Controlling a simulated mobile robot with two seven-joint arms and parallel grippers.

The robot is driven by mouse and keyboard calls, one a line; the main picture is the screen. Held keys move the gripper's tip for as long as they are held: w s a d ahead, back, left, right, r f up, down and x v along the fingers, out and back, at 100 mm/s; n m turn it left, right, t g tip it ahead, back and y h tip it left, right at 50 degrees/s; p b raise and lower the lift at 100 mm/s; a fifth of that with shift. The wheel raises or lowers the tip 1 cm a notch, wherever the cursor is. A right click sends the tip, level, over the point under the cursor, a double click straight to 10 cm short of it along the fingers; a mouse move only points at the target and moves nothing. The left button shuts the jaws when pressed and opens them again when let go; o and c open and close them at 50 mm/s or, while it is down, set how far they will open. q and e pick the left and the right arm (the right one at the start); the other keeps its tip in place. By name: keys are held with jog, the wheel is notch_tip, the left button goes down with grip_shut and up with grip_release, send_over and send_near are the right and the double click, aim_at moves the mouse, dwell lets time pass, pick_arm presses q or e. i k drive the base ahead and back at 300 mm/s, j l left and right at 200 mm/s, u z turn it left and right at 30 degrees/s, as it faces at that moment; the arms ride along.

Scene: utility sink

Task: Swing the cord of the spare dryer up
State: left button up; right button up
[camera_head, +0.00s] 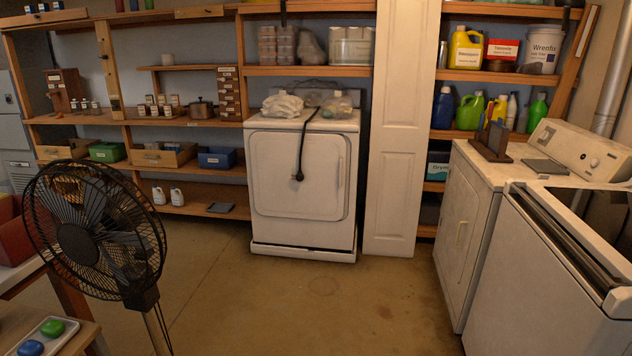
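The spare dryer (297,185) is a white front-loading box against the back shelves, straight ahead across the floor. Its black cord (303,146) lies over the top edge and hangs down the front, with the plug (298,176) at its lower end in front of the door. The upper part of the cord runs back across the dryer's top between bags. Neither of my grippers shows in the head view.
A black fan (92,228) stands at the near left beside a table with a tray (48,338). A second white dryer (467,222) and a washer (548,275) line the right side. A white folding door panel (401,140) stands right of the spare dryer. The middle floor (300,300) is clear.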

aim_at(299, 176)
jog(key=i, duration=1.65)
jog(key=i+u, duration=0.1)
jog(key=i, duration=0.4)
jog(key=i+l+u, duration=0.1)
jog(key=i, duration=0.4)
jog(key=i+l+u, duration=0.1)
jog(key=i, duration=0.45)
jog(key=i+l, duration=0.25)
jog(key=i, duration=0.25)
jog(key=i+l, duration=0.25)
jog(key=i, duration=0.25)
